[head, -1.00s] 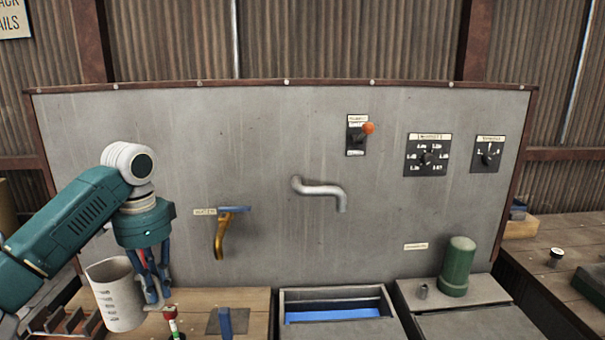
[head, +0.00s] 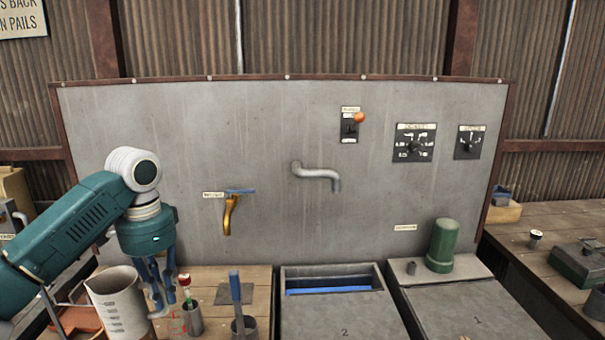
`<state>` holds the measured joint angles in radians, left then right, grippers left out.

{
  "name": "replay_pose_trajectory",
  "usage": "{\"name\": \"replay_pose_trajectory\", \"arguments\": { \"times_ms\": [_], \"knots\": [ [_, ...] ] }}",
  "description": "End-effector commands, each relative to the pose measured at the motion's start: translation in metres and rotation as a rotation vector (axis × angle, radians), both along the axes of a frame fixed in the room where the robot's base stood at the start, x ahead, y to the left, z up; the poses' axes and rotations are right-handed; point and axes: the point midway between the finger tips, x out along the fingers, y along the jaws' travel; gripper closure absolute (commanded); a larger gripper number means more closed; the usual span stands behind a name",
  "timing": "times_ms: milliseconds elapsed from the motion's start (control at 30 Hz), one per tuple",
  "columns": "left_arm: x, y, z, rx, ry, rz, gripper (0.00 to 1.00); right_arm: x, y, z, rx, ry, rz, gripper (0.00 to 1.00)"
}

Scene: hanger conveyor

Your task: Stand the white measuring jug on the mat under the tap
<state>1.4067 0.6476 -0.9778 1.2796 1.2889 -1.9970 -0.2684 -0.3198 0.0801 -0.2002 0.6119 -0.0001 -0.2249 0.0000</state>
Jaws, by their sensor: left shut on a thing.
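The white measuring jug (head: 120,304), marked with a scale on its side, is upright at the lower left. My left gripper (head: 165,306) is at its right side, pointing down, shut on the jug at its handle side; the fingertips are partly hidden. A brass tap (head: 228,216) with a blue lever is on the grey panel. A dark square mat (head: 234,293) lies on the wooden bench below it, right of the jug. A grey spout (head: 318,175) is farther right. I cannot tell whether the jug touches the bench. My right gripper is out of view.
Small pots (head: 192,318) and (head: 244,328) with upright tools stand between the jug and the mat's front. An open bin (head: 335,270) and a lidded bin (head: 455,310) are to the right. A green cylinder (head: 443,246) stands behind.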

Motion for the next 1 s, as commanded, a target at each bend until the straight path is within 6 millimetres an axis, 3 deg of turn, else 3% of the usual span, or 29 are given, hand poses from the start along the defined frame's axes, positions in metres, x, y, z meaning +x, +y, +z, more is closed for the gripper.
{"name": "replay_pose_trajectory", "arguments": {
  "times_ms": [233,367,800,1000],
  "knots": [
    [-0.019,-0.017,-0.008,0.002,-0.001,0.130,1.00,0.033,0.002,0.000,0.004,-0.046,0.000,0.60],
    [-0.039,-0.031,-0.018,0.003,-0.002,0.229,1.00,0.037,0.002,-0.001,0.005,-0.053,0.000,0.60],
    [-0.167,-0.083,-0.067,0.004,0.001,0.662,1.00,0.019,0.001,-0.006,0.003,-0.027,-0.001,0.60],
    [-0.206,-0.090,-0.078,0.002,0.001,0.769,1.00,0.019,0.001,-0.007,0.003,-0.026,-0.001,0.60]
  ]
}}
